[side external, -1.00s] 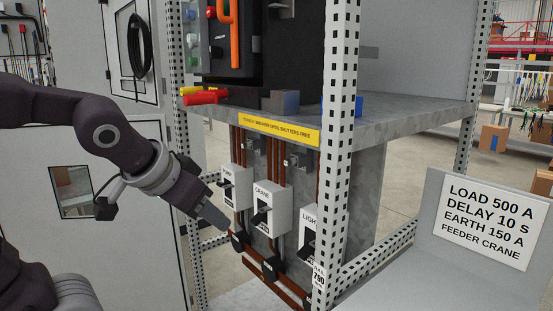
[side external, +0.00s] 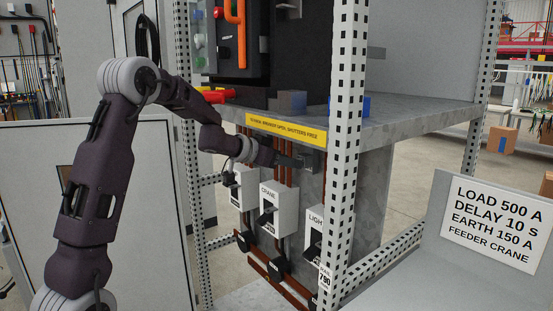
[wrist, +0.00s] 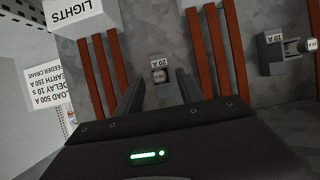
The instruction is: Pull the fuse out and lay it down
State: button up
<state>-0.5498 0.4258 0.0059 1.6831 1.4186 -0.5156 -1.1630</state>
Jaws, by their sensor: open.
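A small grey fuse holder labelled 20 A (wrist: 160,63) sits on the grey back panel in the wrist view, with a pale-faced fuse (wrist: 159,76) in it. My gripper (wrist: 160,88) is open, with one finger to each side of this holder and a gap showing on both sides. A second holder, labelled 10 A (wrist: 275,52), is to the right, with its own small fuse (wrist: 310,45). In the side view my gripper (side external: 290,161) points at a grey holder (side external: 309,157) under the yellow label strip. I cannot tell how far the fingertips are from the panel.
Brown vertical busbars (wrist: 208,52) run on both sides of the 20 A holder. White switch boxes, CRANE (side external: 279,210) and LIGHTS (side external: 314,232), hang below. A perforated post (side external: 347,130) stands in front on the right. The shelf (side external: 410,118) is above.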

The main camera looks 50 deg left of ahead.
jog(key=shift+w, duration=0.2)
grip_shut()
jog(key=c, duration=0.8)
grip_release()
grip_shut()
dwell(0.8)
jog(key=shift+s, duration=0.85)
dwell(0.5)
jog(key=shift+s, duration=2.85)
jog(key=shift+s, duration=0.1)
jog(key=s, duration=1.1)
jog(key=shift+s, duration=0.4)
